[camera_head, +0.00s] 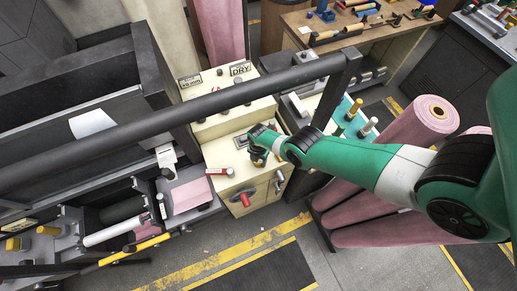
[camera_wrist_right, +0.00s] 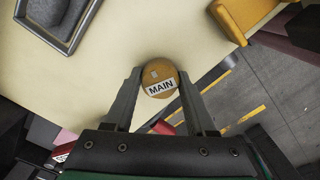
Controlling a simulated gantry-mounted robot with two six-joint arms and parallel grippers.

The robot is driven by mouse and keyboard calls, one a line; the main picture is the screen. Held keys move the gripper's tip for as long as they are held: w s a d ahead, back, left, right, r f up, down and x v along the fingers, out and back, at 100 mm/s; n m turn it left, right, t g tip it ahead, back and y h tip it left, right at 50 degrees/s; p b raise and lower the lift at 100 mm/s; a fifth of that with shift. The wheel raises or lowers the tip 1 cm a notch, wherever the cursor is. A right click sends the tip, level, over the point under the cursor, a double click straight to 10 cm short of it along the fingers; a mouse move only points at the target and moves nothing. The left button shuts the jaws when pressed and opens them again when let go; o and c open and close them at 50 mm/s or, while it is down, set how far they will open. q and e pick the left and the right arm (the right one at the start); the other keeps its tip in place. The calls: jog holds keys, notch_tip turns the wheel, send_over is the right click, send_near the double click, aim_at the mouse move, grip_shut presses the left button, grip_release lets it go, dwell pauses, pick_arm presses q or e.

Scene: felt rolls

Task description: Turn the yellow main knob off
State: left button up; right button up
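The yellow main knob (camera_wrist_right: 160,80) is round and carries a white "MAIN" label, tilted slightly in the right wrist view. It sits at the edge of the cream panel. My right gripper (camera_wrist_right: 161,72) has one finger on each side of the knob, with no clear gap showing between fingers and knob. In the head view my right gripper (camera_head: 259,157) is at the front of the cream machine cabinet and largely hides the knob there. My left gripper is in neither view.
A red-handled lever (camera_head: 223,171) lies left of my right gripper, and a red knob (camera_head: 240,198) is on the cabinet front below. A thick dark bar (camera_head: 130,113) crosses above the machine. Pink felt rolls (camera_head: 375,215) are stacked at the right, under my right arm.

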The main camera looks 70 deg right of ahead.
grip_shut()
jog(key=n, duration=0.8)
jog(key=shift+o, duration=1.7)
grip_release()
notch_tip(320, 180, up, 5)
jog(key=p, duration=0.5)
